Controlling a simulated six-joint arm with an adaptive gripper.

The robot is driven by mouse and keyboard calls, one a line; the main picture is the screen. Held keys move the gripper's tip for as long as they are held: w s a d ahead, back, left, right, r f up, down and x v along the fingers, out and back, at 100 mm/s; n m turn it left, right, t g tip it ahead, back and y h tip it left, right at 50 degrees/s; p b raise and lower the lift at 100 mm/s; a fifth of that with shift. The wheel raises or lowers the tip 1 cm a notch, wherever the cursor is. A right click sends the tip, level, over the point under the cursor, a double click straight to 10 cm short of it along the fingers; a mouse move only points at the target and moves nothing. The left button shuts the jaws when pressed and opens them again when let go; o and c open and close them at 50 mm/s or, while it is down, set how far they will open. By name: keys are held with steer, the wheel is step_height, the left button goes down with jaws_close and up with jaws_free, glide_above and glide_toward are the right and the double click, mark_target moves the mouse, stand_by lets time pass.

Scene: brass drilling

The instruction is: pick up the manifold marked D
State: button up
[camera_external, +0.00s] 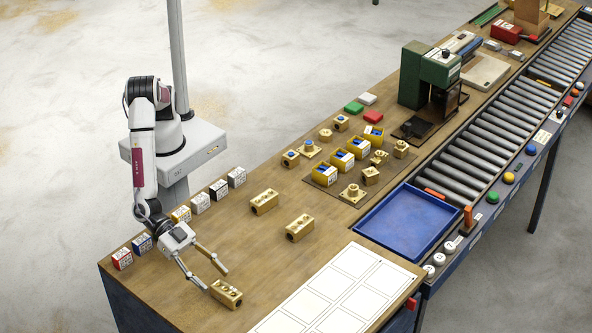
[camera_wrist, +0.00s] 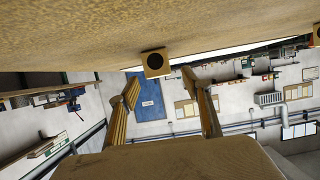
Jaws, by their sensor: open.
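Three brass manifolds lie on the wooden bench: one (camera_external: 226,293) near the front edge, one (camera_external: 264,202) farther back, and one (camera_external: 299,228) to its right. Any letter marks on them are too small to read, so I cannot tell which is D. My gripper (camera_external: 217,280) is open and empty, low over the bench, with its fingers pointing toward the front manifold. In the wrist view, a brass block (camera_wrist: 156,63) with a dark round bore shows ahead, between the open fingertips (camera_wrist: 160,76). Contact cannot be judged.
Coloured labelled boxes (camera_external: 199,203) line the bench's left edge. A white sheet with outlined rectangles (camera_external: 341,292) lies right of the front manifold. A blue tray (camera_external: 408,222), small brass parts (camera_external: 353,193) and a green press (camera_external: 427,78) stand farther back.

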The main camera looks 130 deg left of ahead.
mark_target(222, 287)
steer(key=shift+w, duration=0.1)
steer(key=shift+x, duration=2.55)
steer(key=shift+d+r, duration=0.1)
jaws_close()
steer(key=shift+w+r, duration=0.1)
steer(key=shift+r, duration=0.1)
